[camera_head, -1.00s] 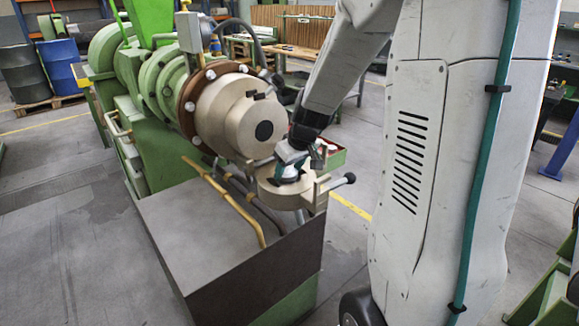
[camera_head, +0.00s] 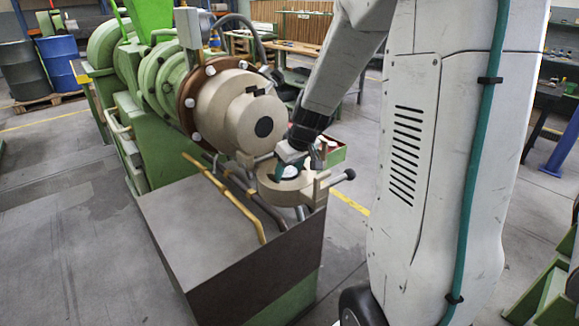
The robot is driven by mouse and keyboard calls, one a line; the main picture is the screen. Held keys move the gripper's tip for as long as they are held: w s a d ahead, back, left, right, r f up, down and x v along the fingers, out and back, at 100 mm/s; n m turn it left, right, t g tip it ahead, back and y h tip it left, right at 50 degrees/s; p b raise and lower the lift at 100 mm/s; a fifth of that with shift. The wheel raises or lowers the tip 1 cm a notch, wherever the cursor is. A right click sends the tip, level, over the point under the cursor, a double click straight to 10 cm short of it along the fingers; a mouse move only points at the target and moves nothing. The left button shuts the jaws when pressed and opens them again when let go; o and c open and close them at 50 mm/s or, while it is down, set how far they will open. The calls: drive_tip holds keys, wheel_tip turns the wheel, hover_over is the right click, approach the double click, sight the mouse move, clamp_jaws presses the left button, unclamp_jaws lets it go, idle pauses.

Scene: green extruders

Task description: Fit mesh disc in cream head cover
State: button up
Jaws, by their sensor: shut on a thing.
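The cream head cover (camera_head: 277,197) is a round, thick piece with its open face up. It hangs swung open below and right of the cream extruder head (camera_head: 238,118), with a handle (camera_head: 338,180) ending in a dark knob at its right. My gripper (camera_head: 290,166) points down over the cover's opening, its fingers close to the rim. It is shut on a small pale thing at its tips, apparently the mesh disc (camera_head: 289,172). The disc is mostly hidden, and I cannot tell whether it touches the cover's seat.
The green extruder (camera_head: 168,85) with its brown flange (camera_head: 190,100) stands behind. A grey-topped box (camera_head: 200,235) lies in front of the cover, with a yellow pipe (camera_head: 228,202) above it. Open grey floor lies to the left.

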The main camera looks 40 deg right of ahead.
idle(0.4)
drive_tip(key=o, duration=1.2)
drive_tip(key=shift+c, duration=0.2)
drive_tip(key=shift+r, duration=4.05)
